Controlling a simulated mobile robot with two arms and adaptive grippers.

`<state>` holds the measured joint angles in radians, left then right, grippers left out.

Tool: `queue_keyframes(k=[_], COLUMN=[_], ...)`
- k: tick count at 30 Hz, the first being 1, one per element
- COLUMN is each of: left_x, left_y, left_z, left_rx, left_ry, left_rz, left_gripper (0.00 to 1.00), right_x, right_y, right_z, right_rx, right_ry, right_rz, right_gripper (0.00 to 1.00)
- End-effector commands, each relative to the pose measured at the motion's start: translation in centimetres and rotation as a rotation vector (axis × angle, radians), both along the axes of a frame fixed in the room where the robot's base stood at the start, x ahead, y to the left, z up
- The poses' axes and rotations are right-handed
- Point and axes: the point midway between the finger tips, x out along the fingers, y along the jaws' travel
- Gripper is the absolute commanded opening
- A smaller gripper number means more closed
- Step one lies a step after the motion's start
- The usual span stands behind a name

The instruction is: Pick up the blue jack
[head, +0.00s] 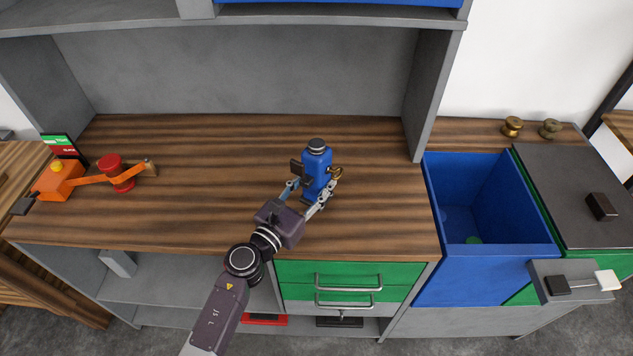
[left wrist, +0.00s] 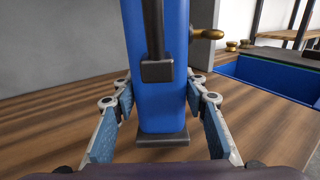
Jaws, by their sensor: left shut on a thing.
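The blue jack (head: 316,172) stands upright on the wooden worktop, right of its middle. It has a dark cap, a dark lever on its front and a brass knob on its right side. In the left wrist view the jack (left wrist: 160,100) fills the centre, with its dark base plate low in the picture. My left gripper (head: 312,190) reaches it from the front, one finger on each side, and is shut on its lower body. The gripper's fingers (left wrist: 160,105) also flank the jack in the left wrist view. My right gripper is not seen.
The worktop (head: 220,190) is clear around the jack. An orange device with a red drum (head: 115,172) stands at the left. A blue open bin (head: 490,250) is at the right, beside a dark-topped box (head: 570,190). Green drawers (head: 345,272) sit below the worktop.

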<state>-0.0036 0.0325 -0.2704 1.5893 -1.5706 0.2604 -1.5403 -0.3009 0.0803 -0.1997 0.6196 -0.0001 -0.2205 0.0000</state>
Motion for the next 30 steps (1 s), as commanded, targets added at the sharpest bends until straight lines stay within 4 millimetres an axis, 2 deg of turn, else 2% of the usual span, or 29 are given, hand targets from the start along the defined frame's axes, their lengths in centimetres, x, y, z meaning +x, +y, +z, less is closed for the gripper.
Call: queue_keyframes(k=[1,15,24,30], left_x=[0.2,0.2,0.2,0.2], left_y=[0.0,-0.1,0.0,-0.1], left_z=[2.2,10.7,15.0,16.9], left_rx=[-0.003,-0.006,-0.007,-0.008], left_ry=[-0.012,-0.012,-0.012,-0.012], left_rz=[-0.001,0.001,0.003,0.002], left_gripper=[0.0,0.0,0.0,0.0], right_x=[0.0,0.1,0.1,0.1], right_y=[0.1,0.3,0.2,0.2], right_z=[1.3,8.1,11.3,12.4], right_rx=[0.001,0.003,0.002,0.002], right_ry=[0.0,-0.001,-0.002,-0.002], right_rz=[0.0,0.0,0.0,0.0], right_gripper=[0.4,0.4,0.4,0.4])
